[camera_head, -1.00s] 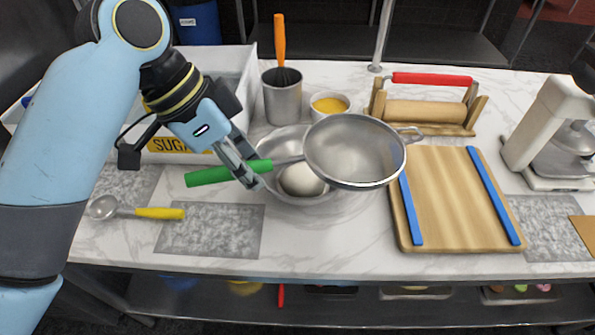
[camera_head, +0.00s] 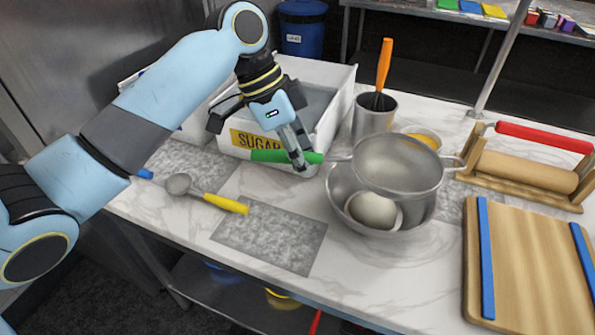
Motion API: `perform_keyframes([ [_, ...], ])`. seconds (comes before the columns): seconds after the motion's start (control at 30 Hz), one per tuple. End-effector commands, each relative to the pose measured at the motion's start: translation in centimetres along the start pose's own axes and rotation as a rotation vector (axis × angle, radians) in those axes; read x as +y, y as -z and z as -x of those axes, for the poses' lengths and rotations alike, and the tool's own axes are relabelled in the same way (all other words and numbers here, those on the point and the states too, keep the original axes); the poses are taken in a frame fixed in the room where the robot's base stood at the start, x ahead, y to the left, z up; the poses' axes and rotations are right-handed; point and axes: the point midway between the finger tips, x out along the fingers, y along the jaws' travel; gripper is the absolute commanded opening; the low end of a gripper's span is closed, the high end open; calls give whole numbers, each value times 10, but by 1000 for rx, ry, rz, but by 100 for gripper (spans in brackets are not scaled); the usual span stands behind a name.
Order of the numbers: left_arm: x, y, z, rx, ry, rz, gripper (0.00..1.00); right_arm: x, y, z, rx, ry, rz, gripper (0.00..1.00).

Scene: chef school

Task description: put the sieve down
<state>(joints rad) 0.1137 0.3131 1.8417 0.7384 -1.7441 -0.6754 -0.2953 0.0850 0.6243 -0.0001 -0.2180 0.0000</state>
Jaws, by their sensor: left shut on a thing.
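The sieve (camera_head: 398,163) is a round metal mesh strainer with a green handle (camera_head: 268,156) and a small loop at its far side. My left gripper (camera_head: 303,163) is shut on the green handle. The sieve is held over the metal bowl (camera_head: 427,205) and hides part of its rim; I cannot tell if they touch. A pale dough ball (camera_head: 374,212) lies in the bowl. A grey speckled mat (camera_head: 268,236) lies bare on the counter, in front of the gripper. My right gripper is not in view.
A yellow-handled scoop (camera_head: 205,193) lies left of the mat. The sugar bin (camera_head: 250,139) stands behind the gripper. A metal cup (camera_head: 373,118) with an orange-handled tool, a rolling pin (camera_head: 527,171) on a stand and a wooden board (camera_head: 525,260) stand nearby. Marble counter (camera_head: 360,268) is clear at the front.

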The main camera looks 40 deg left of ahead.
Motion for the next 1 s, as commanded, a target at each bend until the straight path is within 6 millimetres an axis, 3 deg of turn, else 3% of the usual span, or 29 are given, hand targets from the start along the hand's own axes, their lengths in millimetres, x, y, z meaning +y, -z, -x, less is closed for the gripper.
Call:
perform_keyframes([
  [0.17,-14,-12,-3,2,-1,0,0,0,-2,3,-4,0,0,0],
  [0.5,-21,-28,-40,2,-1,0,0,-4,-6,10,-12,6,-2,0],
  [1.0,-22,-31,-48,3,-1,-1,0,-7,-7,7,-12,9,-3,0],
])
